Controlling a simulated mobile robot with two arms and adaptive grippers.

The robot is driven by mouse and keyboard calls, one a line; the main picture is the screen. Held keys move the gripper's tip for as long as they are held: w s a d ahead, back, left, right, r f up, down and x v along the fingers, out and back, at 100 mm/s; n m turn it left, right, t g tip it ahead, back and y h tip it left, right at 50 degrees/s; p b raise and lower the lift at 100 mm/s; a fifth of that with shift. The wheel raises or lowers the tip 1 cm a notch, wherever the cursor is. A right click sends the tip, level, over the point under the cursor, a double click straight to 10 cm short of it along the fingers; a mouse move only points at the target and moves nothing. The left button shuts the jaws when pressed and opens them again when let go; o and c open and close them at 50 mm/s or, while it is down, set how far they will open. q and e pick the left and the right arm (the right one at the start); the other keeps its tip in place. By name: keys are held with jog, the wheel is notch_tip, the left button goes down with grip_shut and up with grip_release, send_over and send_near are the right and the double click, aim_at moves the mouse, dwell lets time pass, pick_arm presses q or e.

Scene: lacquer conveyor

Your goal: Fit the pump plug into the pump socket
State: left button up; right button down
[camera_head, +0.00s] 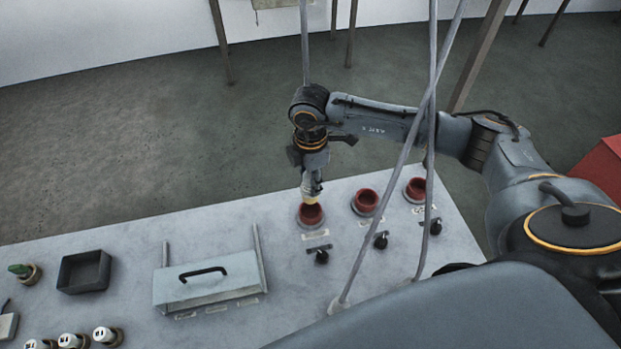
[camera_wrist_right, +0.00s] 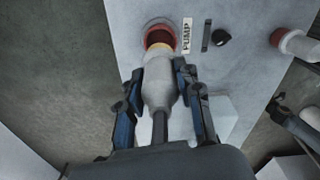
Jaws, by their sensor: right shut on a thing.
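My right gripper (camera_head: 312,178) points down over the panel and is shut on the pump plug. In the right wrist view the plug (camera_wrist_right: 158,88) is a pale grey body with a yellowish collar, gripped between the two fingers (camera_wrist_right: 160,105). Its front end overlaps the near edge of the red pump socket (camera_wrist_right: 157,33), which has a PUMP label beside it. In the head view the plug's pale tip (camera_head: 311,199) is at the rear rim of that socket (camera_head: 311,215). I cannot tell whether the tip is inside. My left gripper is not in view.
Two more red sockets (camera_head: 366,201) (camera_head: 416,189) lie to the right, with black knobs (camera_head: 381,240) in front. A handled cover (camera_head: 205,282), a dark tray (camera_head: 84,271) and several white plugs (camera_head: 104,335) lie left. Grey cables (camera_head: 393,175) cross the view.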

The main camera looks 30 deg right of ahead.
aim_at(311, 200)
jog(key=shift+f+b, duration=1.85)
jog(key=shift+f, duration=0.6)
jog(key=shift+f+b, duration=1.75)
jog(key=shift+f, duration=0.25)
jog(key=c, duration=0.8)
grip_release()
jog(key=shift+r, duration=0.15)
notch_tip(311, 200, up, 12)
jog(key=shift+f, duration=0.15)
jog(key=shift+s+f, duration=0.1)
